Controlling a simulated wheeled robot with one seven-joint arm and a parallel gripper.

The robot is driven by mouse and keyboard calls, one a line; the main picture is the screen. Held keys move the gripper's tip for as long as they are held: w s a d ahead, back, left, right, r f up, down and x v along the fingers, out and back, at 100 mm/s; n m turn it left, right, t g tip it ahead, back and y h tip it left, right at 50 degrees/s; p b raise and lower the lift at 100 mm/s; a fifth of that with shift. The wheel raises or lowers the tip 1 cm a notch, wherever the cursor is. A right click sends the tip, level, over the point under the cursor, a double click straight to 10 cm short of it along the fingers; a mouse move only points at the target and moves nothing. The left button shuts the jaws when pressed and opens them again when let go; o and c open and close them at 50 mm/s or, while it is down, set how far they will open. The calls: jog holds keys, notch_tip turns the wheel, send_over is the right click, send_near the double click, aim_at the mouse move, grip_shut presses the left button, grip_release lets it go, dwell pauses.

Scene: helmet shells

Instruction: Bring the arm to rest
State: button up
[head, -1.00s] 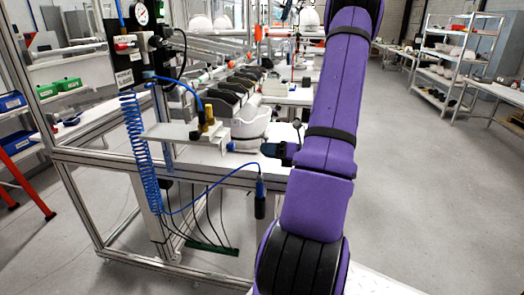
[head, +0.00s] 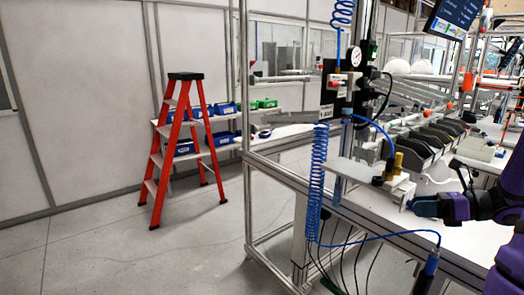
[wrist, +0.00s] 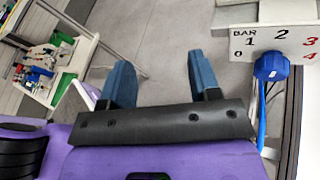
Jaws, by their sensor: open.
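My gripper (head: 412,206) is at the right in the head view, with its blue fingers pointing left, close to a white block with a brass fitting (head: 398,168). In the wrist view my gripper (wrist: 162,75) shows two blue fingers spread wide apart, with only grey floor between them. It is open and empty. My purple arm is cut off by the right edge of the head view.
A workbench frame (head: 247,120) carries a coiled blue hose (head: 320,170). In the wrist view a gauge plate marked BAR (wrist: 268,42) with a blue knob (wrist: 271,67) is right of the fingers. A red stepladder (head: 178,150) stands left on open floor.

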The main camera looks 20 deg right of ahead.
jog(key=s+a+r+n+g+h, duration=0.2)
jog(key=a+r+n+g, duration=0.2)
jog(key=a+n, duration=0.45)
jog(key=s+a+r+n+g+h, duration=0.2)
jog(key=a+r+n+g, duration=0.25)
jog(key=a+n, duration=0.35)
jog(key=s+a+r+n+t+h, duration=0.3)
jog(key=s+a+r+n+h, duration=0.4)
jog(key=n, duration=0.6)
jog(key=shift+s+r+t, duration=0.15)
jog(key=shift+s+t, duration=0.2)
jog(key=shift+s, duration=0.4)
jog(key=shift+n, duration=0.25)
